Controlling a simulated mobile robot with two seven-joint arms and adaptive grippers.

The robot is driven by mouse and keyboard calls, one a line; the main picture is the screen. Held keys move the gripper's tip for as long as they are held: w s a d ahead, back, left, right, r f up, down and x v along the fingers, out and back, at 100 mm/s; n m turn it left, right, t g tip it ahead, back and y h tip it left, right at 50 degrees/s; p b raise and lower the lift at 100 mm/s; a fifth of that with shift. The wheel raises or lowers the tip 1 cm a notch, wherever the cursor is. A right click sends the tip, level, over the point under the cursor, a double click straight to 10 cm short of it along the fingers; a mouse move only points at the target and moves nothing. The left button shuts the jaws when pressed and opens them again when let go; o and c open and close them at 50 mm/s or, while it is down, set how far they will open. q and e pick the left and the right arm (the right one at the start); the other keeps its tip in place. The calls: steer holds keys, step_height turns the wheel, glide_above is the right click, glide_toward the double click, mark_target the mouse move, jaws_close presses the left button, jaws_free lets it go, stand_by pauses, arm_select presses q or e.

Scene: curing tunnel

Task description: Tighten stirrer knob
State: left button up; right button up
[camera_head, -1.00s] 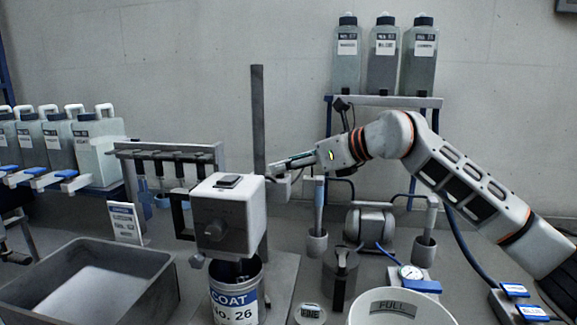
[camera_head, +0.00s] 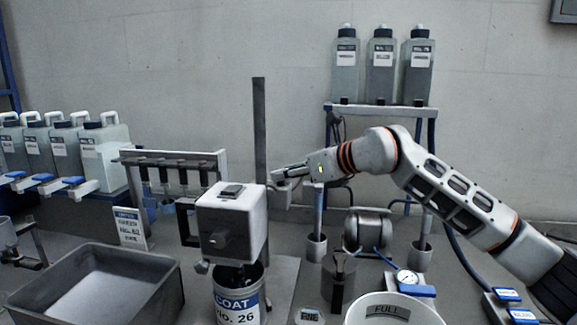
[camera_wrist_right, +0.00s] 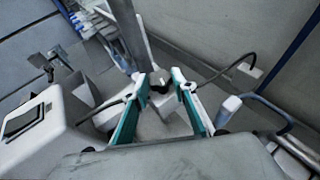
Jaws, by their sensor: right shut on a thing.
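My right gripper (camera_head: 275,180) reaches in from the right to just beside the post, behind the head. In the wrist view, its green-padded fingers (camera_wrist_right: 160,88) are shut on a small dark knob (camera_wrist_right: 159,78) at the post's clamp. The knob is mostly hidden by the fingertips, and in the head view I cannot make it out. My left gripper is not in view.
A grey tray (camera_head: 165,300) lies at front left and a white FULL container (camera_head: 350,316) at front right. A motor-like cylinder (camera_head: 366,230), a gauge (camera_head: 406,278) and cups stand under my right arm. A rack (camera_head: 215,160) stands left of the post.

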steer(key=shift+s+r+p, duration=0.2)
steer(key=shift+r+p, duration=0.3)
steer(key=shift+r, duration=0.05)
steer(key=shift+a+f+m+t+h+p, duration=0.15)
steer(key=shift+f+m+t+h+p, duration=0.15)
steer(key=shift+m+t+h+p, duration=0.35)
steer(key=shift+a+f+m+t+h, duration=0.15)
steer(key=shift+f+m+t+h, duration=0.25)
steer(key=shift+m+h, duration=0.35)
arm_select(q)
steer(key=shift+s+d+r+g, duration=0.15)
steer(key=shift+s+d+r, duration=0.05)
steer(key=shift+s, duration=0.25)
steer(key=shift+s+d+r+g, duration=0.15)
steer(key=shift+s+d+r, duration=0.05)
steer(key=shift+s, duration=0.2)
arm_select(e)
steer(key=shift+r+m, duration=0.1)
steer(key=shift+m, duration=0.2)
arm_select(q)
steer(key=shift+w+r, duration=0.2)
arm_select(e)
steer(key=o, duration=1.1)
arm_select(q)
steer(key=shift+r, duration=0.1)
